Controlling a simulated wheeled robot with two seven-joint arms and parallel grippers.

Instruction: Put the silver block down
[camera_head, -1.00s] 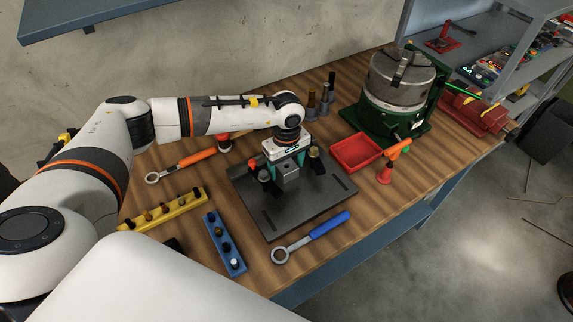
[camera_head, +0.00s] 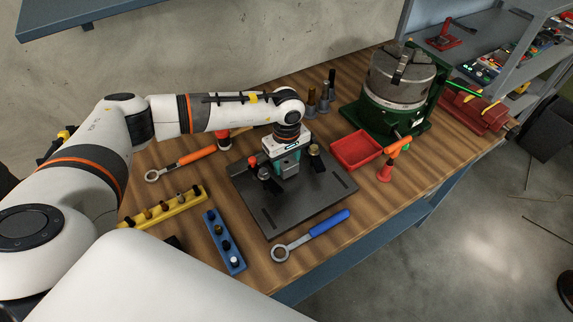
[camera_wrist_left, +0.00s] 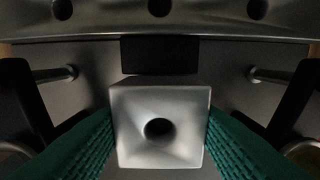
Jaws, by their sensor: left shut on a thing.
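The silver block (camera_head: 290,167) is between the fingers of my left gripper (camera_head: 284,164), over the dark fixture plate (camera_head: 310,205). In the left wrist view the block (camera_wrist_left: 160,126) shows a pale square face with a round dark hole, and green finger pads press on its left and right sides. A black stop (camera_wrist_left: 160,54) lies just beyond the block's upper edge in that view. I cannot tell whether the block's underside touches the plate. My right gripper is out of view.
Black clamps (camera_head: 269,180) stand either side of the block. A red tray (camera_head: 356,150) and a green-based chuck (camera_head: 398,80) are to the right. A blue-handled wrench (camera_head: 330,222) lies in front, near a blue socket rail (camera_head: 224,242). The plate's front is clear.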

